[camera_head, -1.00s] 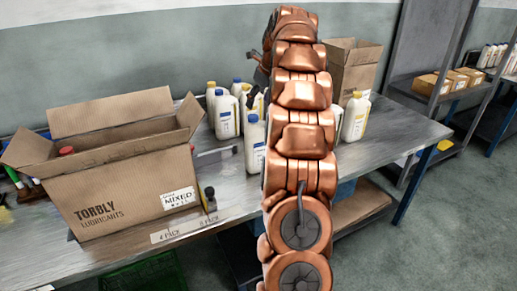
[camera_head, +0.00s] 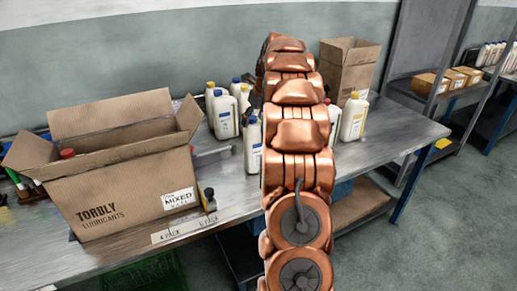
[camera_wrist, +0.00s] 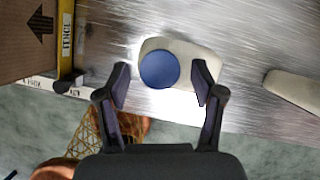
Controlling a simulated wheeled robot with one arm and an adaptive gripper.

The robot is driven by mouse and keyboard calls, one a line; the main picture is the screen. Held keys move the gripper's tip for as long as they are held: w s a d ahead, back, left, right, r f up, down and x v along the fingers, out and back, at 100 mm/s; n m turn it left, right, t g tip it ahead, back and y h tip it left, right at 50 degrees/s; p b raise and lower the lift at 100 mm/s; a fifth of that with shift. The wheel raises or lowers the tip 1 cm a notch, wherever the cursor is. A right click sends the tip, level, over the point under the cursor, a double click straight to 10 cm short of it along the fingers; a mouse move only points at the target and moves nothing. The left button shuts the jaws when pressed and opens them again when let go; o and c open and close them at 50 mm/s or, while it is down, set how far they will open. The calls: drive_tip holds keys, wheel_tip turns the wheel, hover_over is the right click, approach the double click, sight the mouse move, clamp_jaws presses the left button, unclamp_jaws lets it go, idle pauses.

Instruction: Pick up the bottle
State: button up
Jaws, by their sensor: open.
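In the wrist view, a white bottle (camera_wrist: 205,52) with a round blue cap (camera_wrist: 159,69) stands upright below my gripper (camera_wrist: 161,70). Its fingers are open, one on each side of the cap, with gaps visible. The height of the fingertips above the bottle is hard to tell. In the head view, the likely same bottle (camera_head: 252,148) stands near the front of the bottle group, just left of my copper arm. My gripper is mostly hidden behind the arm there.
Other white bottles (camera_head: 225,117) stand behind and left, and a yellow-capped one (camera_head: 354,118) stands to the right. An open TORBLY box (camera_head: 125,195) is at left. A taller carton (camera_head: 347,70) is at the back. The metal table (camera_head: 400,130) is clear at right.

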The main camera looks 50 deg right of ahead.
drive_tip(key=shift+c, duration=0.3)
clamp_jaws()
drive_tip(key=shift+r, duration=0.1)
